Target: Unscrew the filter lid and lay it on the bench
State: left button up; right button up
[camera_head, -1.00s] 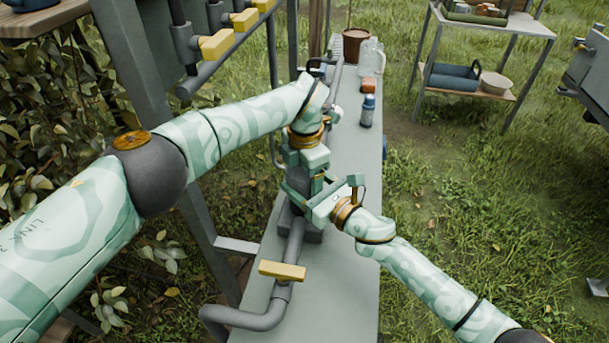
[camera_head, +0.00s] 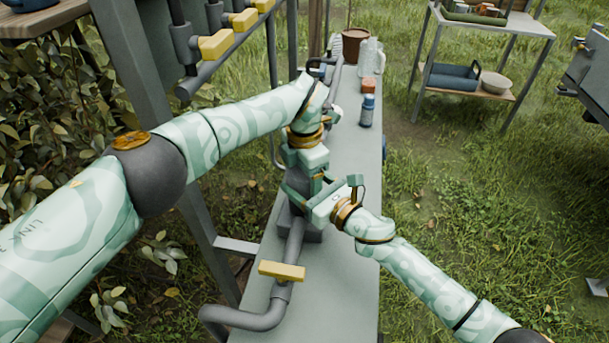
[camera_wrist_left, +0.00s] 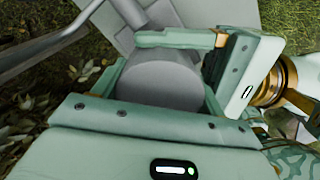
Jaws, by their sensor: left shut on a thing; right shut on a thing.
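The filter stands on the grey bench (camera_head: 335,290), joined to a grey pipe. Its lower grey housing (camera_head: 310,233) shows below my grippers. My left gripper (camera_head: 302,182) reaches down from above and is shut on the round grey filter lid (camera_wrist_left: 160,85), which shows between its fingers in the left wrist view. My right gripper (camera_head: 309,204) comes in from the right, just below the left one, and is shut on the filter body, mostly hidden by the grippers. I cannot tell whether the lid is loose from the body.
A pipe with a yellow valve handle (camera_head: 282,271) runs along the near bench. A blue bottle (camera_head: 367,111), an orange-topped item (camera_head: 369,87), a glass jug (camera_head: 371,56) and a brown pot (camera_head: 355,45) stand farther back. The bench's right strip between is clear.

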pick_arm(q)
jog(key=shift+w+a, duration=0.1)
jog(key=shift+a, duration=0.05)
pick_arm(e)
jog(key=shift+d+f, duration=0.1)
jog(key=shift+d, duration=0.05)
pick_arm(q)
jog(key=o, duration=1.1)
